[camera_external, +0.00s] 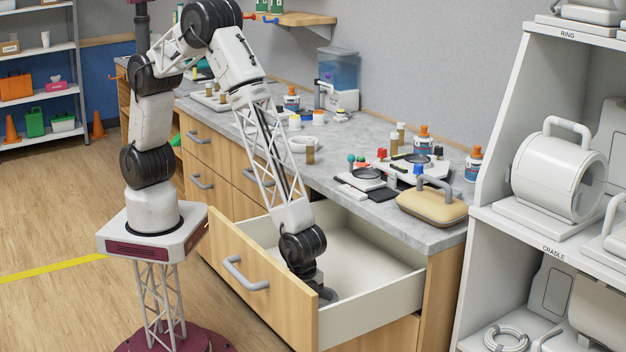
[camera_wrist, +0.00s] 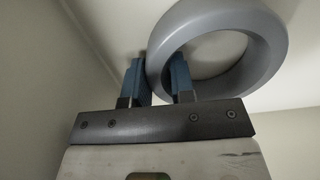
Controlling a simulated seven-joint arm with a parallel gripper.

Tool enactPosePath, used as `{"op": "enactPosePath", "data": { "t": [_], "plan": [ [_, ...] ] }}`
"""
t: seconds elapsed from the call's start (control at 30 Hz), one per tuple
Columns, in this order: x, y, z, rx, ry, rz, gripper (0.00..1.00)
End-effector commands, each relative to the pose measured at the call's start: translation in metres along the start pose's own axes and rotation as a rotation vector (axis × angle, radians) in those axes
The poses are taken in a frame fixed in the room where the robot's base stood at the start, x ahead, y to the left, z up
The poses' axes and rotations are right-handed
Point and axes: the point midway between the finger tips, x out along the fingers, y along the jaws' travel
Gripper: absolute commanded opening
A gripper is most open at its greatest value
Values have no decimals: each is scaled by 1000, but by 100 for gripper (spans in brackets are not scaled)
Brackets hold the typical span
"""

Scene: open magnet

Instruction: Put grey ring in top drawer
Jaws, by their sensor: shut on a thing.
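The grey ring (camera_wrist: 272,38) is a thick, smooth loop, seen large in the wrist view. My gripper (camera_wrist: 160,72) has its two blue fingers on either side of the ring's left wall, one finger inside the hole and one outside, shut on it. In the external view the ring (camera_external: 328,295) shows partly below my gripper (camera_external: 318,286), low inside the open top drawer (camera_external: 385,322) near its front panel. The drawer is pulled out and its white interior looks otherwise empty. I cannot tell whether the ring touches the drawer floor.
The counter (camera_external: 440,237) above the drawer holds bottles, a tan case (camera_external: 432,207) and small instruments. A white shelf (camera_external: 490,218) with equipment stands at the right. The drawer walls stand close around my gripper; free room lies toward the drawer's back.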

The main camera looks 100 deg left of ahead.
Motion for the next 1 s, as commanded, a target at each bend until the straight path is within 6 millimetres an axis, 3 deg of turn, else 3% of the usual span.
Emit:
{"op": "enactPosePath", "data": {
  "t": [0.07, 0.1, 0.27, 0.67, 1.0],
  "plan": [
    [2, 0, 0, 0, 0, 0, 0],
    [2, 0, 0, 0, 0, 0, 26],
    [2, 0, 0, 0, 0, 0, 48],
    [-1, 0, 0, 0, 0, 0, 48],
    [-31, 0, -1, 0, 2, 0, 48]
  ]
}}
